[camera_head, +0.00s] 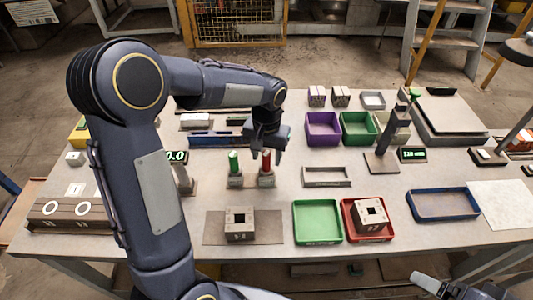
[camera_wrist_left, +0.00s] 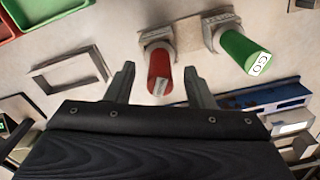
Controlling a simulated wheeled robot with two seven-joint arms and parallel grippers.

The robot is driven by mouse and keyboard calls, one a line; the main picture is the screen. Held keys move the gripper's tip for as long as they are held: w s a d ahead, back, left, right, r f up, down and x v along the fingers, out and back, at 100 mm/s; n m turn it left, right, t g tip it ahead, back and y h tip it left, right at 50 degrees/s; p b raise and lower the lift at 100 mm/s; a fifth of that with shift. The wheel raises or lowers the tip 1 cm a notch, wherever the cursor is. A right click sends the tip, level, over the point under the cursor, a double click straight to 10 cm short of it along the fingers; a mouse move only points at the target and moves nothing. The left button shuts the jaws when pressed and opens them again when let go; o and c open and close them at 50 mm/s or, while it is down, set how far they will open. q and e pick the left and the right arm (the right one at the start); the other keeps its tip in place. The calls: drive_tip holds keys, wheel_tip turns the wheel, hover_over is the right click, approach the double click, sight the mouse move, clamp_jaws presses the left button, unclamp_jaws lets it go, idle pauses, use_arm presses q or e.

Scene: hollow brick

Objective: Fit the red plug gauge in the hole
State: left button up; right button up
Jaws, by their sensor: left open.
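The red plug gauge (camera_head: 266,161) stands upright in a grey holder on the table. In the left wrist view the red plug gauge (camera_wrist_left: 159,70) lies between the fingers of my left gripper (camera_wrist_left: 160,82), which are apart on either side of it. In the head view my left gripper (camera_head: 265,154) is just above the red gauge. A green plug gauge (camera_head: 234,163), marked GO in the wrist view (camera_wrist_left: 244,50), stands beside it on the same base. A hollow brick with a square hole (camera_head: 239,222) sits on a brown mat. My right gripper (camera_head: 428,284) shows only partly at the bottom edge.
A second brick (camera_head: 369,214) sits in a red tray (camera_head: 350,236). An empty green tray (camera_head: 318,238) lies between the bricks. A grey frame (camera_head: 326,185) and a dial stand (camera_head: 380,162) are to the right of the gauges.

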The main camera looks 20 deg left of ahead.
use_arm(q)
wheel_tip(320, 180, up, 7)
drive_tip(key=shift+r, duration=0.45)
idle(0.4)
drive_tip(key=shift+s+a+r, duration=0.1)
drive_tip(key=shift+s+r, duration=0.05)
drive_tip(key=shift+s, duration=0.15)
drive_tip(key=s+d+t+h, duration=0.1)
drive_tip(key=s+t+h, duration=0.2)
drive_tip(key=s, duration=1.9)
drive_tip(key=t, duration=0.2)
drive_tip(key=shift+d+n+t+h, duration=0.3)
drive_tip(key=shift+d+h, duration=0.1)
